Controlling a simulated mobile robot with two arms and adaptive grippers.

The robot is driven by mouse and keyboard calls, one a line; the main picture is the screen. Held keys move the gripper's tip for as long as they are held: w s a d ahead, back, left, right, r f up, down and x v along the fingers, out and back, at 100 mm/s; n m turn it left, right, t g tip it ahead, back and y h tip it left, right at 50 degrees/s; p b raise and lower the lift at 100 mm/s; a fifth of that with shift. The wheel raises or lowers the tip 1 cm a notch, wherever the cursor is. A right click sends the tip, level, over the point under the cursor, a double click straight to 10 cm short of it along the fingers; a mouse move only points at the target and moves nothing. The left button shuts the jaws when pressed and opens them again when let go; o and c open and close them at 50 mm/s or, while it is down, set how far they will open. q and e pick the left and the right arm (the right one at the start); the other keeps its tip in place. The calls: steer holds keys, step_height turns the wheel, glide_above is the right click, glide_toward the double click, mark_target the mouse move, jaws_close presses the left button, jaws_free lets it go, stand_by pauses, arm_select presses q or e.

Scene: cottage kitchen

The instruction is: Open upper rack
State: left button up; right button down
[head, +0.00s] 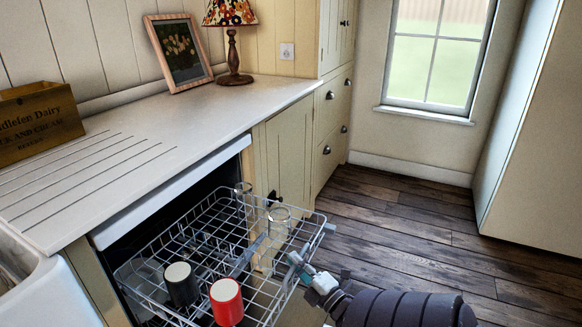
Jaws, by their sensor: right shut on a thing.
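The upper rack (205,217) is a wire basket that stands out from the dark dishwasher opening under the counter. It holds a black cup (181,285), a red cup (227,303) and clear glasses, one of them near the rack's right side (278,222). My right gripper (300,264) is at the front right edge of the rack and is shut on its rim. Its arm comes in from the bottom right. My left gripper is not in view.
The counter (150,130) carries a wooden crate (38,122), a framed picture (180,52) and a lamp (232,45). A sink (40,290) is at the lower left. Wood floor (400,225) is clear to the right, up to a pale tall unit (535,130).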

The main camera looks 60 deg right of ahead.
steer(key=shift+f, duration=0.1)
steer(key=c, duration=1.5)
jaws_free()
steer(key=shift+s, duration=0.15)
steer(key=v, duration=1.1)
steer(key=shift+s+a+f, duration=0.1)
steer(key=shift+s+a, duration=0.1)
steer(key=shift+s, duration=0.15)
